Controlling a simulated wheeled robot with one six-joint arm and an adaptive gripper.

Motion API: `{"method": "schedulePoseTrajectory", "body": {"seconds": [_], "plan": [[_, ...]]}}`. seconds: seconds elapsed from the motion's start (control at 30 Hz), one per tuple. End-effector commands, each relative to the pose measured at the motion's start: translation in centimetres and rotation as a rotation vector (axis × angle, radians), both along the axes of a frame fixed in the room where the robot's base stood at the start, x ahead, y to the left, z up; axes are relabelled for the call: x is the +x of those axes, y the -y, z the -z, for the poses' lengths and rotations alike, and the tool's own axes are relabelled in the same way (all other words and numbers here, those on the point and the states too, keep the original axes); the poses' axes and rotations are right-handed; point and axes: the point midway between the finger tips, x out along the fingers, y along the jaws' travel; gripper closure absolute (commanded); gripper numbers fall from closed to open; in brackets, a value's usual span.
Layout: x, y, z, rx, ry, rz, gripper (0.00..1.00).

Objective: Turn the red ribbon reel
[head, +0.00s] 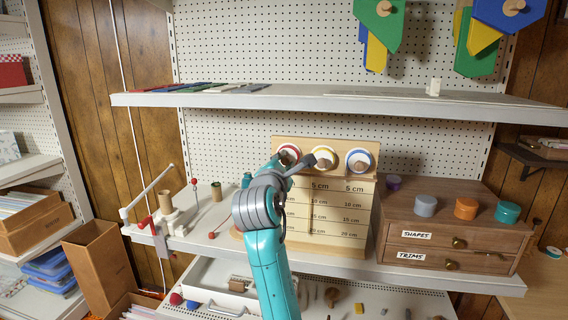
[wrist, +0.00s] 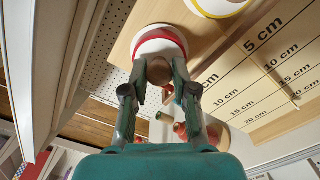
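The red ribbon reel (head: 288,153) is a white disc with a red rim, leftmost of three reels on the upright wooden board (head: 331,143). In the wrist view the reel (wrist: 158,42) faces me, with its brown knob (wrist: 160,71) in front. My gripper (wrist: 162,76) has one finger on each side of that knob, and the knob fills the gap between the fingertips. In the head view my gripper (head: 284,160) is at the red reel and covers part of it.
A yellow-rimmed reel (head: 322,157) and a blue-rimmed reel (head: 358,160) sit to the right. Length labels run below. A drawer cabinet (head: 450,230) stands at right, a winder (head: 165,210) at left. A shelf (head: 330,99) spans above.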

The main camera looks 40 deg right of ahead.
Motion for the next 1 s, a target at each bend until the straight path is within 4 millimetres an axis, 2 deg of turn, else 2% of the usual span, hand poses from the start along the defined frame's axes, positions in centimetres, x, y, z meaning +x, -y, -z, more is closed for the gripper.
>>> {"method": "schedulePoseTrajectory", "body": {"seconds": [0.03, 0.07, 0.1, 0.47, 0.57, 1.0], "plan": [[0.0, 0.0, 0.2, 0.002, -0.003, 0.0, 0.59], [0.0, 0.0, 0.1, 0.002, -0.003, 0.0, 0.52], [0.0, 0.0, 0.1, 0.001, -0.002, -0.001, 0.49], [-0.2, -0.4, 0.0, 0.0, 0.0, -0.001, 0.49], [-0.9, -1.3, 0.0, 0.0, 0.001, -0.002, 0.49], [-5.9, -7.8, 0.1, 0.001, 0.001, -0.004, 0.49]]}}
